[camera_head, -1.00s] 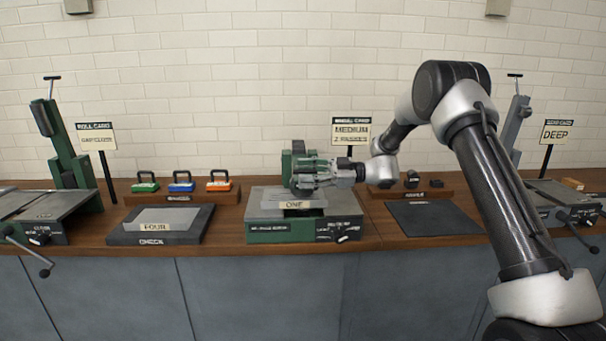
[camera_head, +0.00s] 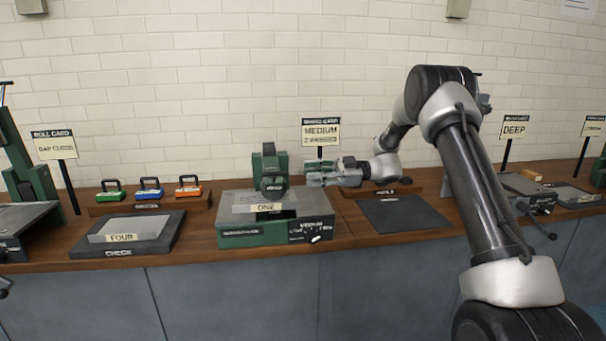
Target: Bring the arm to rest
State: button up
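My gripper (camera_head: 318,174) is stretched out over the bench, pointing left, at the right side of the green machine (camera_head: 268,234) with the plate marked ONE (camera_head: 258,208). A dark round part (camera_head: 271,180) on the machine's green column shows clear to the left of my gripper. I cannot tell whether the fingers are apart or closed. No held object shows. My arm bends down from a high elbow at the right.
A sign reading MEDIUM, 2 PASSES (camera_head: 321,132) stands just behind my gripper. A dark mat (camera_head: 405,214) lies to the right. The air above the bench is mostly free.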

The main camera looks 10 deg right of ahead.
jog(key=s+d+f+m+h, duration=0.2)
jog(key=s+f+m+h, duration=0.15)
jog(key=f+m, duration=0.65)
jog(key=s+d+m+g+h, duration=0.2)
jog(key=s+d+m+h, duration=0.2)
jog(key=s+m, duration=0.4)
jog(key=s+d+r+m+t+h, duration=0.1)
jog(key=s+d+r+t+h, duration=0.1)
jog(key=s+r, duration=0.4)
jog(key=s+d+r+m+t+h, duration=0.2)
jog(key=s+d+r+h, duration=0.3)
jog(key=s, duration=0.8)
jog(key=s+d+r+m+t+h, duration=0.1)
jog(key=s+d+r+t+h, duration=0.1)
jog(key=s+d+r, duration=0.4)
jog(key=shift+s+d+r+h, duration=0.4)
jog(key=shift+s+h, duration=0.35)
jog(key=shift+s, duration=1.4)
